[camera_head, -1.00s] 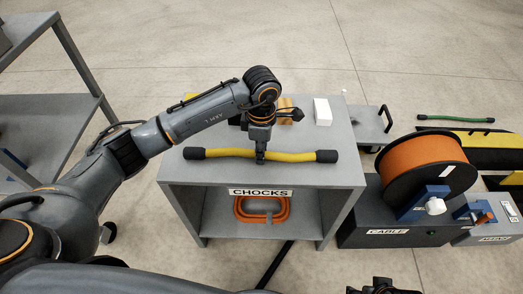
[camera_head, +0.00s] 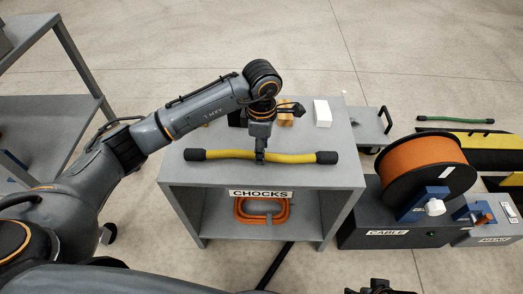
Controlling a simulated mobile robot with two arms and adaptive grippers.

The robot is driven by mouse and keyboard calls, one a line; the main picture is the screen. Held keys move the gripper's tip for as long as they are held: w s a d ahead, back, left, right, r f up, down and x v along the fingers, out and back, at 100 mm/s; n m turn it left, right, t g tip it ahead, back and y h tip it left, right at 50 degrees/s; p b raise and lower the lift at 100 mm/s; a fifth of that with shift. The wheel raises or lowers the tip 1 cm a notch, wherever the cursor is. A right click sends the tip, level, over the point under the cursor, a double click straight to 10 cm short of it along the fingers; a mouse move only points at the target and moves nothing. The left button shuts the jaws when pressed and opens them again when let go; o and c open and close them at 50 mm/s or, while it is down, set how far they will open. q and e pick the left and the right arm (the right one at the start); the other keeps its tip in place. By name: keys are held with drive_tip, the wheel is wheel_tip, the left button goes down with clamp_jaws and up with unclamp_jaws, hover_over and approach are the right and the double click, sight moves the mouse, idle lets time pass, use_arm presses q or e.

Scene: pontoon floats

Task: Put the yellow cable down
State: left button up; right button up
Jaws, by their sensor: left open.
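The yellow cable (camera_head: 293,158) has black ends and lies across the front of the grey CHOCKS stand's top (camera_head: 334,183). My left gripper (camera_head: 260,158) points down at the middle of the cable, with its fingertips at the cable. The gripper is open, and the arm hides a little of the cable and the stand behind it. Only a dark part at the bottom edge, possibly my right gripper (camera_head: 376,287), shows, and its jaws cannot be made out.
A white block (camera_head: 322,112) and an orange block (camera_head: 285,118) stand at the back of the stand. An orange ring-shaped item (camera_head: 262,211) is on the shelf below. An orange cable reel (camera_head: 415,160) stands to the right. A green cable (camera_head: 455,119) lies on the floor at the far right.

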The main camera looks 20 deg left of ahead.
use_arm(q)
wheel_tip(320, 180, up, 10)
drive_tip(key=p, duration=0.1)
drive_tip(key=shift+r, duration=0.15)
use_arm(e)
wheel_tip(320, 180, down, 4)
drive_tip(key=shift+s+f, duration=0.1)
drive_tip(key=shift+f, duration=0.15)
